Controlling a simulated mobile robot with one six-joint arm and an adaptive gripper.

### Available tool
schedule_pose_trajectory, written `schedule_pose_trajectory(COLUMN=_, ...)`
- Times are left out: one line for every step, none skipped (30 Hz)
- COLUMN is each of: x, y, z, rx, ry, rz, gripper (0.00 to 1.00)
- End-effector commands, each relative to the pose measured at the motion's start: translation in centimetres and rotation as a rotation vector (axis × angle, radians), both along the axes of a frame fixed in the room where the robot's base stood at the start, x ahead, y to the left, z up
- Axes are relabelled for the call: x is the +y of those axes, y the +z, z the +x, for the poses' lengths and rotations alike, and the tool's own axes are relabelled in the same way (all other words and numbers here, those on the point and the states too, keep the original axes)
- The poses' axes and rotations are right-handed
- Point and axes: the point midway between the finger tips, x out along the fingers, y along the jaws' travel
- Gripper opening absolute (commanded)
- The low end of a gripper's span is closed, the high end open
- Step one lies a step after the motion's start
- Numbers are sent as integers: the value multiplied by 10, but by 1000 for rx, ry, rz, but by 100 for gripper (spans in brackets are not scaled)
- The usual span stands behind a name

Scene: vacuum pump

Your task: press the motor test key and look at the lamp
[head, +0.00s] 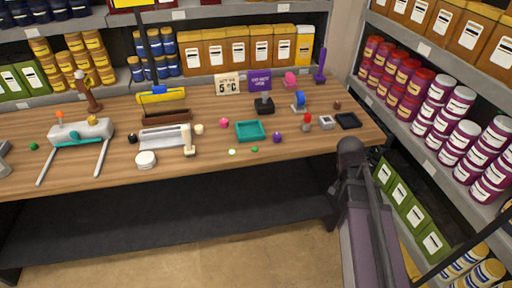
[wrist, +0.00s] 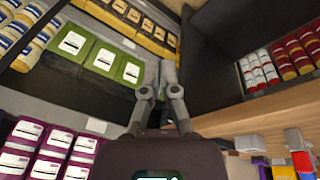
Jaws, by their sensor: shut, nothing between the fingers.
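The wooden workbench (head: 200,172) carries many small items. At the right are a red-topped piece (head: 307,122) and a small grey box (head: 326,122). I cannot tell which item is the motor test key or the lamp, nor whether any lamp is lit. My gripper (wrist: 160,92) is shut and empty, apart from the bench items. In the head view my arm is at the bench's right end.
A black tray (head: 348,120) lies near the bench's right end and a teal tray (head: 250,131) near its middle. A stocked shelf (head: 440,165) stands close on the right. Another stocked shelf is behind the bench. The floor (head: 220,262) in front is clear.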

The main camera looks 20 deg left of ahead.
Motion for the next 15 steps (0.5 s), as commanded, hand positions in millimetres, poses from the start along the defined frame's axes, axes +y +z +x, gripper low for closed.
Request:
schedule_pose_trajectory(x=17, y=6, z=14, rx=-29, ry=-34, rz=-15, gripper=0)
schedule_pose_trajectory(x=25, y=8, z=19, rx=-48, ry=-59, rz=-23, gripper=0)
schedule_pose_trajectory(x=37, y=11, z=26, rx=-75, ry=-93, rz=-33, gripper=0)
schedule_pose_trajectory(x=45, y=13, z=31, rx=-97, ry=-118, rz=-39, gripper=0)
schedule_pose_trajectory(x=54, y=15, z=36, rx=-118, ry=-142, rz=-44, gripper=0)
schedule_pose_trajectory(x=66, y=18, z=42, rx=-147, ry=-176, rz=-50, gripper=0)
schedule_pose_trajectory(x=76, y=21, z=47, rx=-170, ry=-198, rz=-53, gripper=0)
schedule_pose_trajectory(x=85, y=23, z=52, rx=-193, ry=-223, rz=-55, gripper=0)
schedule_pose_trajectory(x=98, y=27, z=57, rx=-225, ry=-254, rz=-57, gripper=0)
schedule_pose_trajectory(x=108, y=29, z=61, rx=-249, ry=-276, rz=-57, gripper=0)
schedule_pose_trajectory(x=118, y=32, z=65, rx=-273, ry=-300, rz=-55, gripper=0)
schedule_pose_trajectory(x=132, y=35, z=70, rx=-306, ry=-329, rz=-52, gripper=0)
schedule_pose_trajectory(x=143, y=38, z=73, rx=-332, ry=-351, rz=-48, gripper=0)
schedule_pose_trajectory(x=154, y=41, z=76, rx=-356, ry=-373, rz=-43, gripper=0)
schedule_pose_trajectory(x=169, y=45, z=80, rx=-391, ry=-400, rz=-35, gripper=0)
